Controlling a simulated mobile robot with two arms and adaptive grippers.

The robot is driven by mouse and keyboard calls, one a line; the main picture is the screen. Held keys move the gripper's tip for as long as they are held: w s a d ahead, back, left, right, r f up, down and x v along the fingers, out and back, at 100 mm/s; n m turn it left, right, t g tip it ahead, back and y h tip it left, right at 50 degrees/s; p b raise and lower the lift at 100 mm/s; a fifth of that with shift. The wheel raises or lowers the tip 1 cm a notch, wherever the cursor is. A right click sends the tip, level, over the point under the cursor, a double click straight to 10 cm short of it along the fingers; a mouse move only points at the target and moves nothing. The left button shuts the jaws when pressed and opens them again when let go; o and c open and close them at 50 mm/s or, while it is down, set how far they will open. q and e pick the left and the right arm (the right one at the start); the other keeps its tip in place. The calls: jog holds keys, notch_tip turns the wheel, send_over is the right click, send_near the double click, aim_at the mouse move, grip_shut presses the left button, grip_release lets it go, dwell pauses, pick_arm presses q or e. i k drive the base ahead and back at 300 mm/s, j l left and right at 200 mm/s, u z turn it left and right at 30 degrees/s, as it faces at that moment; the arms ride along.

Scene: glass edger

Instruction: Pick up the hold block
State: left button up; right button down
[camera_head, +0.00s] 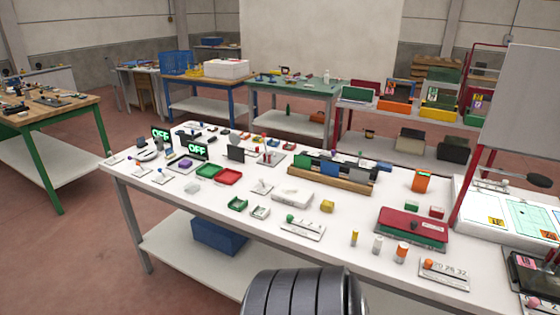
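A white worktable (345,262) stands in front of me and holds many small items. I cannot tell which of them is the hold block, since no readable label names it. Neither of my grippers is in view. A dark ribbed rounded part at the bottom centre hides some of the table's front edge; it looks like part of my own body.
Green and red trays (229,177) and two lit OFF signs (194,151) are at the left. A wooden rack (318,178) stands mid-table. A red-and-green case (412,226) lies at the right. A blue bin (217,236) sits on the lower shelf.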

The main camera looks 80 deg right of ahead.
aim_at(436, 212)
jog(key=i+z, duration=0.1)
jog(key=z, duration=2.05)
